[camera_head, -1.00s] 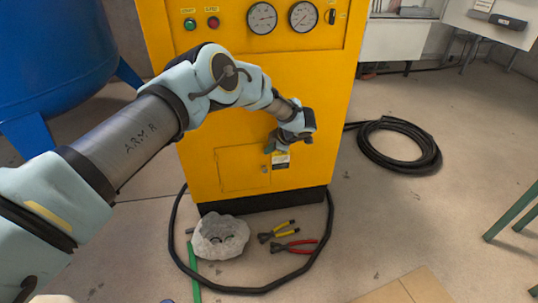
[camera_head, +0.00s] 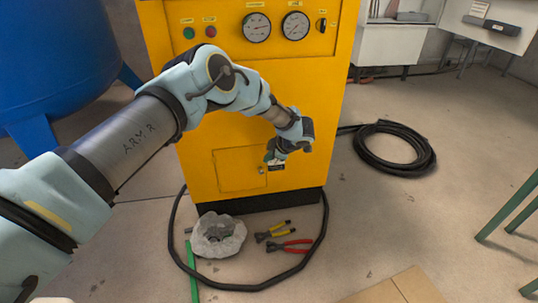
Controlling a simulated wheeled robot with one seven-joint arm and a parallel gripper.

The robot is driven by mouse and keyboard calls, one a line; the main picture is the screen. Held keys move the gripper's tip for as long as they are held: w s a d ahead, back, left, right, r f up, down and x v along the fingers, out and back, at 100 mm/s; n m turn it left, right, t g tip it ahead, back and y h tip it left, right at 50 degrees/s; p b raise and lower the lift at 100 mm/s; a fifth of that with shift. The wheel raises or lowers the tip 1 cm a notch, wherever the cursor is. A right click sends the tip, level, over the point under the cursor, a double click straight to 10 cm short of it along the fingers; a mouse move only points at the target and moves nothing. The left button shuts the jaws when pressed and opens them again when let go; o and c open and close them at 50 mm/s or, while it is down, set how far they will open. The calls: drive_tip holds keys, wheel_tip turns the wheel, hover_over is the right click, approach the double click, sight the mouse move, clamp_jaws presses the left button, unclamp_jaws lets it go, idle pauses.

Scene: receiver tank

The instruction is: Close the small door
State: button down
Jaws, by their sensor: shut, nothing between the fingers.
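The small door (camera_head: 238,170) is a yellow panel low on the front of the yellow cabinet (camera_head: 300,88). It looks flush or nearly flush with the cabinet front; a slight gap cannot be ruled out. A small latch (camera_head: 262,170) and a dark label (camera_head: 277,165) show near its right edge. My gripper (camera_head: 272,157) is shut and empty at the door's upper right corner, in front of the cabinet. Whether it touches the door cannot be told. My wrist hides that corner of the door.
A black hose (camera_head: 175,225) loops on the floor before the cabinet around a rag-like grey bundle (camera_head: 217,236), yellow-handled pliers (camera_head: 272,231) and a red-handled tool (camera_head: 290,246). A coiled hose (camera_head: 428,160) lies at right. A blue tank (camera_head: 60,50) stands at left.

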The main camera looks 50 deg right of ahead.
drive_tip(key=p+v, duration=0.1)
drive_tip(key=v, duration=0.7)
drive_tip(key=shift+s+d+r, duration=0.2)
drive_tip(key=shift+s+r, duration=0.05)
drive_tip(key=shift+r, duration=0.1)
drive_tip(key=shift+s, duration=0.15)
